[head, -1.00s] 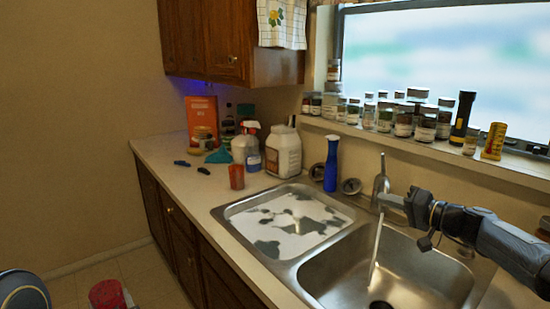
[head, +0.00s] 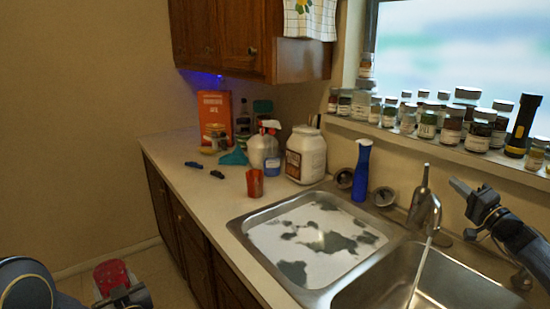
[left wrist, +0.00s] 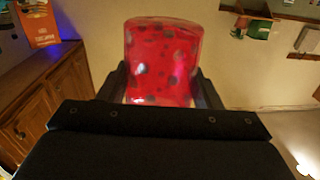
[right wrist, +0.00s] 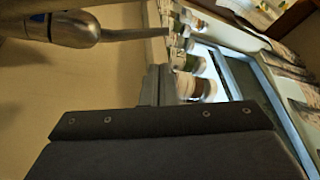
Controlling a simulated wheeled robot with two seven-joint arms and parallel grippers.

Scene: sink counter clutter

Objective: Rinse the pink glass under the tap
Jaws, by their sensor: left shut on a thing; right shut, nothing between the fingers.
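The pink glass (left wrist: 162,60), red-pink with dark spots, is between the fingers of my left gripper (left wrist: 160,88), which is shut on it. In the head view the glass (head: 111,276) shows at the lower left, beyond the counter's front edge and low over the floor, with my left gripper (head: 125,298) beside it. The tap (head: 426,205) stands behind the sink and a stream of water (head: 418,272) runs from it into the right basin (head: 450,292). My right gripper (head: 468,190) is shut and empty, just right of the tap and apart from it.
The left basin (head: 262,268) holds white, dark-patched water or foam. An orange cup (head: 255,183), a white tub (head: 306,155), spray bottles and a blue bottle (head: 361,172) stand behind and left of the sink. Several jars (head: 428,124) and a flashlight (head: 522,125) line the windowsill.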

